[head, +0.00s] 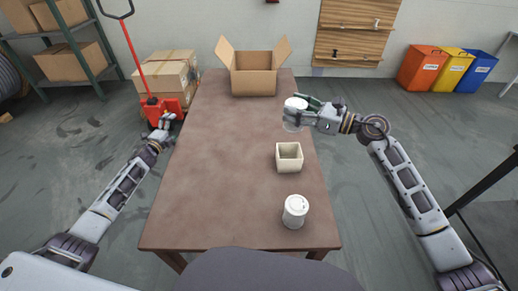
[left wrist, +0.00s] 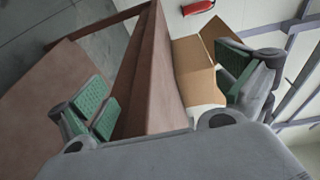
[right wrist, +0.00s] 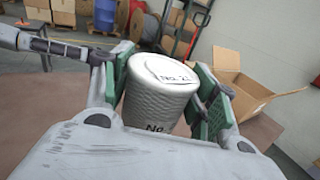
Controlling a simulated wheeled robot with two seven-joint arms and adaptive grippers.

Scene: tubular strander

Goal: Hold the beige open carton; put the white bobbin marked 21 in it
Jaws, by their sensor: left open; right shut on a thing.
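The beige open carton (head: 253,83) stands at the far end of the brown table, flaps spread. It also shows in the left wrist view (left wrist: 197,82). My left gripper (head: 163,128) is open and empty by the table's left edge, apart from the carton. My right gripper (head: 303,112) is shut on a white bobbin (right wrist: 162,88), held near the table's right edge, nearer me than the carton. The bobbin's top carries dark writing that seems to end in 21. A second white bobbin (head: 295,211) stands upright on the near right of the table; its marking is too small to read.
A small cream square box (head: 289,167) sits on the table between the carton and the near bobbin. The table's left and middle are bare. A red pallet jack (head: 162,108) with stacked boxes stands left of the table. Coloured bins (head: 450,72) stand at the back right.

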